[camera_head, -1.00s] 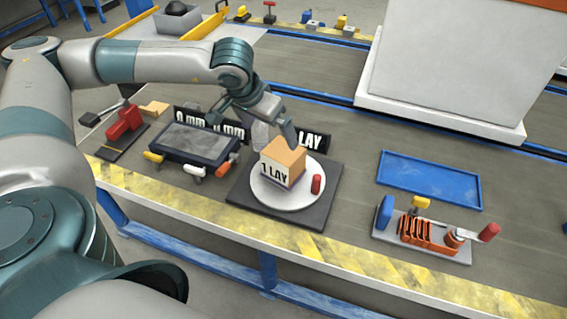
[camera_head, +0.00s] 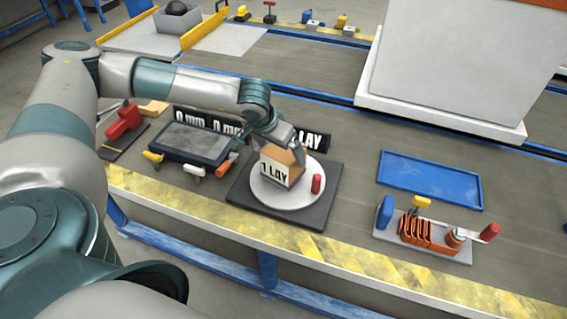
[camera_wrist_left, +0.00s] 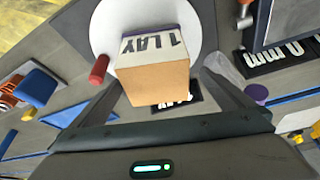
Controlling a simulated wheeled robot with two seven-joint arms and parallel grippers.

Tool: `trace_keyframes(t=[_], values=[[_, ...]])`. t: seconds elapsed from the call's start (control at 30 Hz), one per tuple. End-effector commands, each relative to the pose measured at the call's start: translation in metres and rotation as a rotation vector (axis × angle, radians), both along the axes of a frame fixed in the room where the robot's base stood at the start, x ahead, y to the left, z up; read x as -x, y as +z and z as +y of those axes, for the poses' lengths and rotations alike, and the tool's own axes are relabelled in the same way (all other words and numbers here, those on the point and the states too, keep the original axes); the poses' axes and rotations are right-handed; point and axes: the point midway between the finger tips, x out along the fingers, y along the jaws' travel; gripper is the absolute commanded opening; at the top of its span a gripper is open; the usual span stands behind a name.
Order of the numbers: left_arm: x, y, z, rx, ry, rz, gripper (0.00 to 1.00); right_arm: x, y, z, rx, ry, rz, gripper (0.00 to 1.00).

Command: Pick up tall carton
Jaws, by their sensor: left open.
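The tall carton (camera_head: 279,168) is a tan box with a white band reading "1 LAY". It stands on a round white plate (camera_head: 286,196) over a dark square base. In the left wrist view the carton (camera_wrist_left: 155,82) shows its tan face towards the camera, between the two fingers. My left gripper (camera_head: 284,146) is at the carton, partly hiding its top and far side. In the left wrist view the left gripper (camera_wrist_left: 163,105) is open, with dark fingers spread on both sides of the carton. Contact cannot be told. My right gripper is not in view.
A red peg (camera_head: 316,184) stands at the plate's right edge. A dark screen device (camera_head: 193,142) is left of the plate. An empty blue tray (camera_head: 430,180) and a fixture with an orange coil (camera_head: 414,229) are at right. The bench between is clear.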

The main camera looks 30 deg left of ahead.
Motion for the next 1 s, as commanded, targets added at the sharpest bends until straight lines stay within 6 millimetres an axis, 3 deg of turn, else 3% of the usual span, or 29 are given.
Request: trace_keyframes(t=[0.57, 1.0], values=[[-0.005, -0.012, -0.001, 0.0, 0.0, 0.001, 1.0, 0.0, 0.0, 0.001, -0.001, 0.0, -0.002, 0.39], [-0.023, -0.055, -0.007, -0.001, 0.001, 0.0, 1.0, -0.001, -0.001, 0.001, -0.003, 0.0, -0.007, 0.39]])
